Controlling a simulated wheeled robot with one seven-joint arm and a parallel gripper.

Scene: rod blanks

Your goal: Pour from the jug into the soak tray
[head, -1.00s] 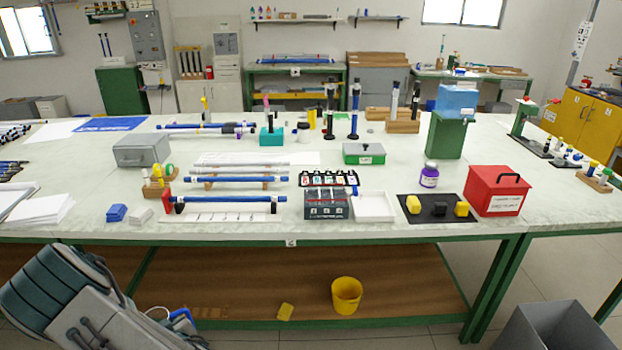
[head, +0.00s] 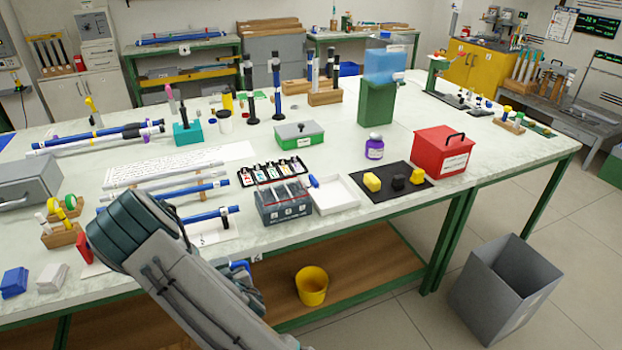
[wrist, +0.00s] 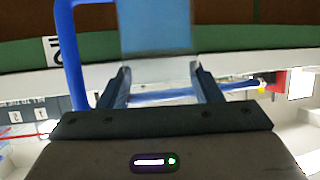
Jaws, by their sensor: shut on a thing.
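My gripper (wrist: 160,82) is shut on the blue handle (wrist: 72,55) of the jug in the wrist view. The jug's see-through bluish body (wrist: 156,30) shows beyond the fingers; its upper part is cut off by the frame. In the head view my arm hides the gripper and most of the jug; only a bit of blue handle (head: 240,267) shows, in front of the bench edge. The soak tray, a shallow white tray (head: 350,204), lies near the bench's front edge, right of the grey labelled box. I cannot make out how full the jug is.
The grey labelled box (head: 285,212) stands left of the tray; a black mat (head: 393,190) with yellow and black blocks lies to its right, then a red box (head: 443,152). A yellow bucket (head: 311,288) stands below. A grey bin (head: 508,290) stands on the floor at right.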

